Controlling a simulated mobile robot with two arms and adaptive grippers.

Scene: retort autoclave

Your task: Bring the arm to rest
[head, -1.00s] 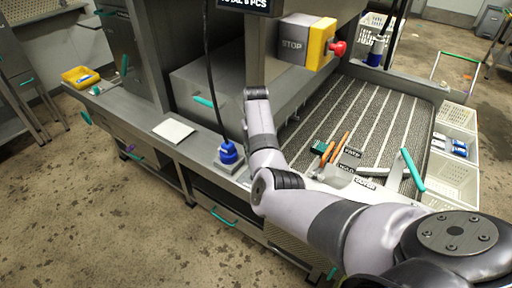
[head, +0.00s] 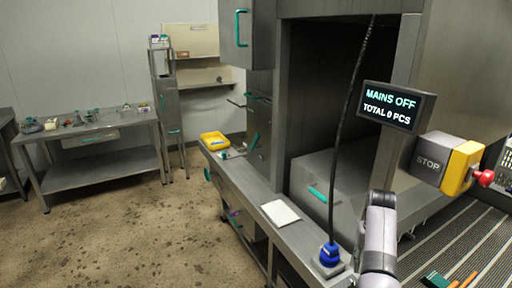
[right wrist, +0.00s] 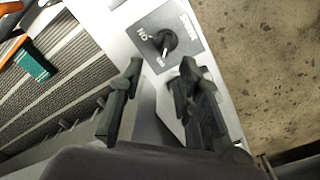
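My right arm (head: 380,235) rises at the lower right of the head view, over the bench beside the belt. Its fingers cannot be made out there. In the right wrist view my right gripper (right wrist: 161,72) has its two dark fingers apart with nothing between them. A black rotary knob (right wrist: 166,42) on a grey plate lies just beyond the fingertips, and a gap seems to show between them. The plate has an ON mark. The display (head: 390,107) reads "MAINS OFF, TOTAL 0 PCS". My left gripper is in neither view.
A yellow box with a red button (head: 485,177) juts out right of the display. A white pad (head: 281,213) and yellow tray (head: 214,141) lie along the bench. Floor at left is clear.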

